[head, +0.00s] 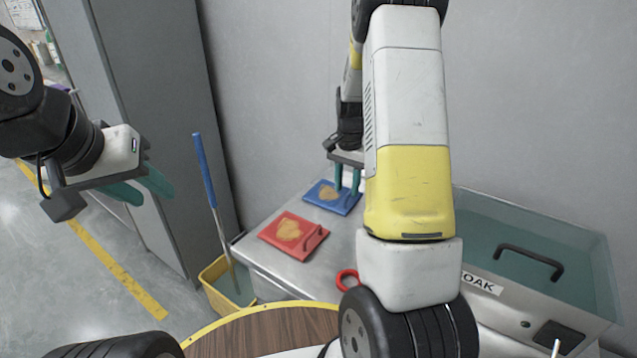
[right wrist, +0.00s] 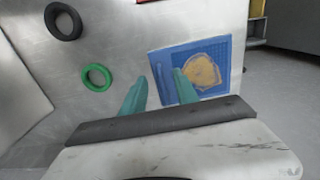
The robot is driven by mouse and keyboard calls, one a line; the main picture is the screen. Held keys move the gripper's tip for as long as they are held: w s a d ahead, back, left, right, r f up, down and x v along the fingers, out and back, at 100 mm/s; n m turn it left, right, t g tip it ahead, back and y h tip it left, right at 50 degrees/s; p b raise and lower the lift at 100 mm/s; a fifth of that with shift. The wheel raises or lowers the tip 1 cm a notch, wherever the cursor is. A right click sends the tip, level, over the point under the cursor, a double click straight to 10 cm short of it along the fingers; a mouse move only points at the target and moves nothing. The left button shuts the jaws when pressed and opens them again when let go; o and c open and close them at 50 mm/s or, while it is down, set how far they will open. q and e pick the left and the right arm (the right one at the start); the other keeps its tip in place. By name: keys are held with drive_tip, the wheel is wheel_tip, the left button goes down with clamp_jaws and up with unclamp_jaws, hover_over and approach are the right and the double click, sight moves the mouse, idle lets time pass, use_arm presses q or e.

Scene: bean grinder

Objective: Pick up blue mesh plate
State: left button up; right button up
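The blue mesh plate (head: 322,203) lies flat on the metal table in the head view, with a tan heart-like patch on it. In the right wrist view the blue mesh plate (right wrist: 222,87) is ahead of the fingers, to the right. My right gripper (head: 347,188) is open, its teal fingers pointing down at the plate's far right part. In the right wrist view my right gripper (right wrist: 160,78) shows fingers apart, with the plate's handle side between the tips; contact cannot be told. My left gripper (head: 150,190) is open and empty, in the air at the left.
A red plate (head: 280,225) with a similar patch lies nearer on the metal table (head: 262,252). A red ring (head: 347,280) lies to its right. Black (right wrist: 50,22) and green (right wrist: 85,78) rings show in the wrist view. A clear-lidded box (head: 545,240) stands right; a yellow bucket (head: 215,285) stands left.

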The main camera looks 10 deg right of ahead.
sight(346, 198)
wheel_tip(346, 198, down, 4)
drive_tip(key=shift+s+f, duration=0.1)
drive_tip(key=shift+f, duration=0.15)
drive_tip(key=shift+c, duration=0.5)
clamp_jaws()
idle(0.9)
